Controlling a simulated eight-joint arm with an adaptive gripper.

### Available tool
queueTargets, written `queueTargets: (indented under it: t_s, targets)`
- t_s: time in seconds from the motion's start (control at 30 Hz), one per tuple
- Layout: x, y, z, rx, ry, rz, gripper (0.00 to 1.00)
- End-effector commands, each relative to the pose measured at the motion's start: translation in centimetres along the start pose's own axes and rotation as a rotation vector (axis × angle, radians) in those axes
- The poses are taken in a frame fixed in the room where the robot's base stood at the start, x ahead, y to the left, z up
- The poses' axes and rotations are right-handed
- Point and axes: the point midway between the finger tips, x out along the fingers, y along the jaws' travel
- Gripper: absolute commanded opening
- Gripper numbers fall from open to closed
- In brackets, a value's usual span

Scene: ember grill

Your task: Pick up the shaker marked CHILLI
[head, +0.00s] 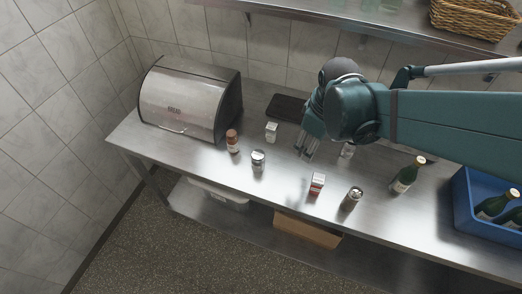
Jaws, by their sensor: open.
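I cannot read CHILLI on any item at this size. A brown-topped shaker (232,141) with a pale lower part stands on the metal table (290,172), just right of the bread bin. A short jar with a grey lid (258,160) stands to its right and nearer. A steel cylinder, perhaps a shaker (352,198), stands near the front edge. A small pale item (347,150), partly hidden by my arm, stands right of my gripper. My gripper (307,153) points down over the back middle of the table, open, with nothing seen between its fingers.
A white carton (271,132) and a red-and-white carton (317,184) stand among them. The bread bin (180,100) fills the left end. A dark flat board (286,107) lies behind.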

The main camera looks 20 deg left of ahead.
Motion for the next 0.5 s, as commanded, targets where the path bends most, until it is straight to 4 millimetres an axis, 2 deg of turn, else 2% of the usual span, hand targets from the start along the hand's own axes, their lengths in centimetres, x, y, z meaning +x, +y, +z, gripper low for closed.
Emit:
queueTargets:
  t_s: [0.1, 0.5]
  targets:
    - [0.6, -0.7, -2.3, -0.086, -0.014, -0.024, 0.47]
    - [3.6, -4.3, -8.8, -0.375, -0.058, -0.108, 0.47]
